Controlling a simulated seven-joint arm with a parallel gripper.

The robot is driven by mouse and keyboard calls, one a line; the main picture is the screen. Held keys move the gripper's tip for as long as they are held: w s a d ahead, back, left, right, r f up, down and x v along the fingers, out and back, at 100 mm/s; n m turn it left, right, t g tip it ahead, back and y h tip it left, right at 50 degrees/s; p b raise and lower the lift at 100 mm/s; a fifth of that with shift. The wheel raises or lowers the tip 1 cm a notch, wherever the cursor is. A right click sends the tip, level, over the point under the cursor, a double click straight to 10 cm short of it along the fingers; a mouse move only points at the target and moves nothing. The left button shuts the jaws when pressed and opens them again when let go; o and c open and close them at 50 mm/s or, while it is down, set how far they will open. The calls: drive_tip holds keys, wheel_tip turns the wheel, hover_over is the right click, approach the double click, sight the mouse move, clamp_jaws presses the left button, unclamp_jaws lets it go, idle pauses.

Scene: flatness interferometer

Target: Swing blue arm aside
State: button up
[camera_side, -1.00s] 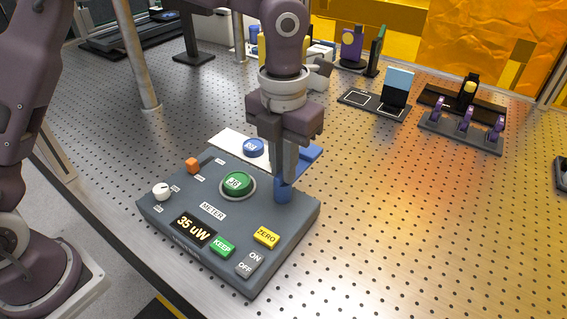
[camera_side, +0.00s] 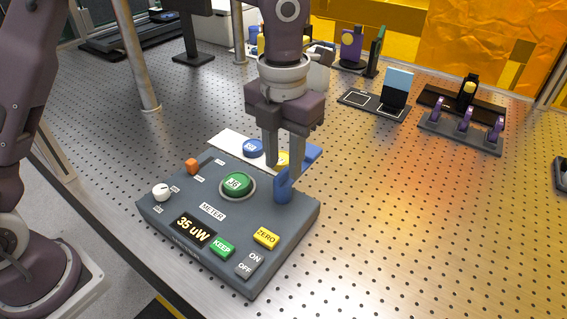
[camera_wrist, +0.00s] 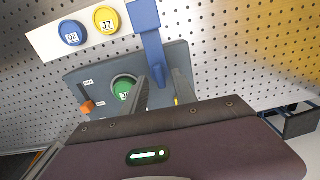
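The blue arm (camera_side: 284,192) stands as a blue post at the far right edge of the grey meter box (camera_side: 215,210). In the wrist view the blue arm (camera_wrist: 153,48) runs from a wider blue end beside the white plate toward the box. My gripper (camera_side: 283,168) is open, with its fingers apart just above and around the post's top. In the wrist view my gripper (camera_wrist: 160,80) has one finger on each side of the arm's near end. I cannot tell whether either finger touches it. A green J6 disc (camera_side: 237,184) sits in a ring on the box.
A white plate (camera_side: 228,139) behind the box carries a blue disc (camera_side: 253,147) and a yellow J7 disc (camera_wrist: 106,20).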

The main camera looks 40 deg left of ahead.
wheel_tip(320, 180, up, 5)
drive_tip(key=shift+r, duration=0.2)
